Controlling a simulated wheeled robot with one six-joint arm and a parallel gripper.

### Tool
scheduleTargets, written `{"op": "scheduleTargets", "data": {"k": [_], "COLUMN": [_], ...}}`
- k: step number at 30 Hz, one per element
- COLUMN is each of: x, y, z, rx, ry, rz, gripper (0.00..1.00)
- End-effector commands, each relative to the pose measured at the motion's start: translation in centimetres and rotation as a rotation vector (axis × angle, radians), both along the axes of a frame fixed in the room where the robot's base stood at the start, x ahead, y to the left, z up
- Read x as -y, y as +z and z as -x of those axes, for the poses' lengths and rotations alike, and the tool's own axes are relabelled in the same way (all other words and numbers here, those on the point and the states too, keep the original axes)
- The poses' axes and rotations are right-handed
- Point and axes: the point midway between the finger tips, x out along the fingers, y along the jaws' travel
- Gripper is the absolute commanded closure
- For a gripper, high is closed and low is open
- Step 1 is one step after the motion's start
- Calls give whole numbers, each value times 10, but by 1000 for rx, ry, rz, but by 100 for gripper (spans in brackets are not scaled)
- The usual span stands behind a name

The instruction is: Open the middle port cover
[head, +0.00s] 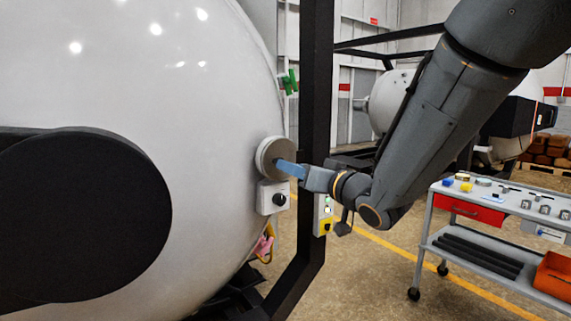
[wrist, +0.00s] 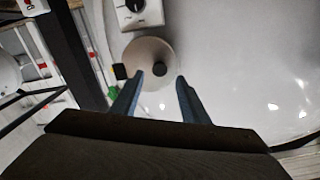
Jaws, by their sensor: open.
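A round grey port cover (head: 268,150) sits on the curved white furnace wall (head: 215,110). In the wrist view the cover (wrist: 146,52) is a pale disc with a dark round knob (wrist: 160,69) near its lower edge. My gripper (head: 285,165) is in front of the cover, its blue fingers pointing at it. In the wrist view my open gripper (wrist: 160,79) has one finger on each side of the knob's line, with nothing held. I cannot tell whether the fingertips reach the knob or touch the cover. The cover appears closed against the wall.
A white box with a black knob (head: 279,199) is just below the cover. A black frame post (head: 315,110) stands close to the right. A green handle (head: 289,81) is above. A large black round part (head: 80,220) fills the left foreground. A tool cart (head: 480,210) stands right.

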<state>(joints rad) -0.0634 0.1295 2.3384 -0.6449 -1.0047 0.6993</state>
Motion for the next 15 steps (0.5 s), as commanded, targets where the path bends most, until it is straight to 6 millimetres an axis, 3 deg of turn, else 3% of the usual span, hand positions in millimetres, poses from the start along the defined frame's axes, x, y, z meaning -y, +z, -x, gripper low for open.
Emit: {"op": "scheduleTargets", "data": {"k": [6, 15], "x": [-18, -25], "y": [0, 0], "z": [-26, -38], "rx": [-1, 0], "ry": [1, -3], "rz": [2, 1], "gripper": [59, 59]}}
